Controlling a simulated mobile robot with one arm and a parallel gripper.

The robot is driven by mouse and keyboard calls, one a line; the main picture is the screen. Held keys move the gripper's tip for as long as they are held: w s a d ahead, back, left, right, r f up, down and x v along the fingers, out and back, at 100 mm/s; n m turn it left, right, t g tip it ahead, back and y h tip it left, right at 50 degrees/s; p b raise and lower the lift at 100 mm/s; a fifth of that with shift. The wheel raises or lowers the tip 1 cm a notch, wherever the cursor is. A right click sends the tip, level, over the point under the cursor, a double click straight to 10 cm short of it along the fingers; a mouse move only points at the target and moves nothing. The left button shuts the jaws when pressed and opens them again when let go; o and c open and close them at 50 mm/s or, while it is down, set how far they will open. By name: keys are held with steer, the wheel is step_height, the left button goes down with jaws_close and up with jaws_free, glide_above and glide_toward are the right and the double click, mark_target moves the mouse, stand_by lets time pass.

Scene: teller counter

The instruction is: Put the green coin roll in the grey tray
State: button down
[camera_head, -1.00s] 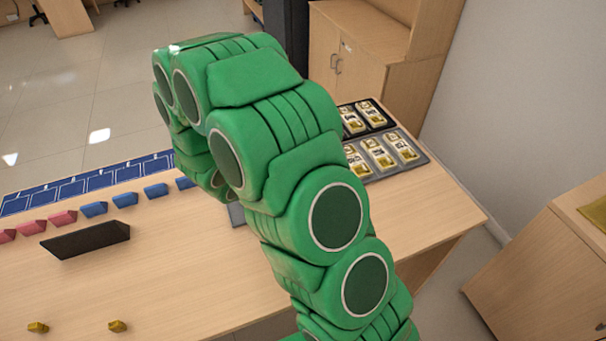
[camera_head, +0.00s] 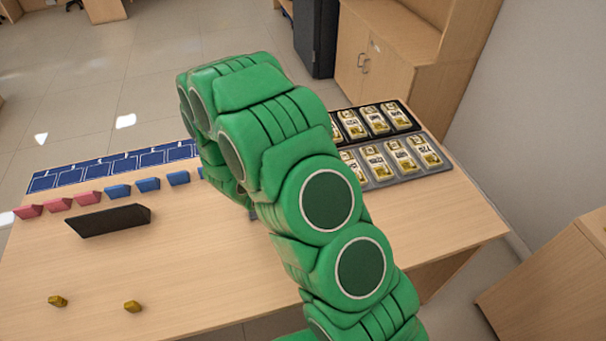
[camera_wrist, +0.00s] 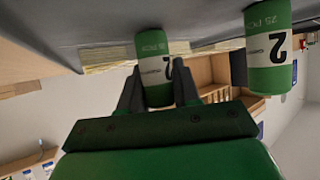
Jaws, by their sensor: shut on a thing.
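In the wrist view my gripper (camera_wrist: 158,94) is shut on a green coin roll (camera_wrist: 154,62) with a white label band. The roll's far end overlaps a grey surface along the top of the picture; I cannot tell whether they touch. A second green coin roll (camera_wrist: 268,52), marked 2, is to the right, apart from my fingers. In the head view the grey tray (camera_head: 438,172) lies at the counter's right side, holding several gold-and-white packs. My green arm covers the tray's left part and hides my gripper and both rolls there.
A black tray (camera_head: 412,119) with similar packs lies behind the grey one. A dark bar (camera_head: 108,220), pink blocks (camera_head: 58,205), blue blocks (camera_head: 148,185) and two small gold pieces (camera_head: 131,307) are at the left. The counter's (camera_head: 200,265) front middle is clear.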

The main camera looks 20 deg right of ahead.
steer(key=shift+f, duration=0.15)
steer(key=c, duration=0.8)
jaws_free()
